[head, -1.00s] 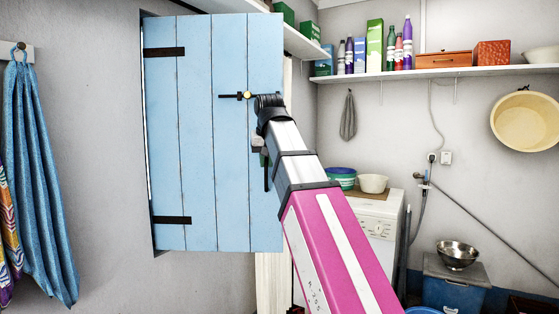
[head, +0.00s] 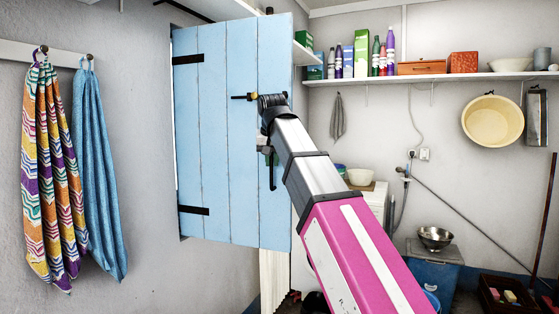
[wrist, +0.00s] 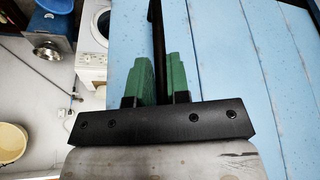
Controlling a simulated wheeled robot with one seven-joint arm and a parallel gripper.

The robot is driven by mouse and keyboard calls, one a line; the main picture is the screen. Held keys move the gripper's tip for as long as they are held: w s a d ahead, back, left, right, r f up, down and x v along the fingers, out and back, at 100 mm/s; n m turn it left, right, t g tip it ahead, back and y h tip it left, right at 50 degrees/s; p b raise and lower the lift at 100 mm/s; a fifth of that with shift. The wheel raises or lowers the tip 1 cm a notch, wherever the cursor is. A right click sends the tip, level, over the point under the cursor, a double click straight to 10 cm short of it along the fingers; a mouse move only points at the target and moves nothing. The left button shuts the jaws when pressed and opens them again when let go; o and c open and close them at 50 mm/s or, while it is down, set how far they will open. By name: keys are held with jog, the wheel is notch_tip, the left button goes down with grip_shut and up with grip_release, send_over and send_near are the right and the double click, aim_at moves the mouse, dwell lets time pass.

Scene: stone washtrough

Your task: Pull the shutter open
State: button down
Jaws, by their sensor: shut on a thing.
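The light blue plank shutter (head: 215,130) hangs on black strap hinges at its left edge. Its right edge stands out from the wall toward me, so it is partly open. A black upright bar handle (head: 272,178) is on its right side, below a small black bolt with a brass knob (head: 250,96). My gripper (wrist: 160,75) has its green fingers on either side of the black handle (wrist: 158,40) in the wrist view. It is shut on the handle. In the head view my arm hides part of the shutter's right side, and the fingertips are mostly hidden.
Striped (head: 50,170) and blue (head: 95,170) towels hang on hooks left of the shutter. A shelf (head: 440,77) with bottles and boxes runs along the back wall.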

jog(key=shift+s+a+r, duration=0.1)
jog(key=shift+s+a, duration=0.25)
jog(key=shift+s, duration=0.3)
jog(key=shift+s+a+r, duration=0.1)
jog(key=shift+s+a, duration=0.25)
jog(key=shift+s, duration=0.3)
jog(key=c, duration=1.2)
grip_release()
jog(key=shift+a, duration=0.2)
jog(key=shift+o, duration=0.2)
jog(key=shift+s, duration=0.1)
jog(key=shift+f, duration=0.1)
jog(key=shift+d, duration=0.1)
jog(key=v, duration=1)
jog(key=shift+r, duration=0.3)
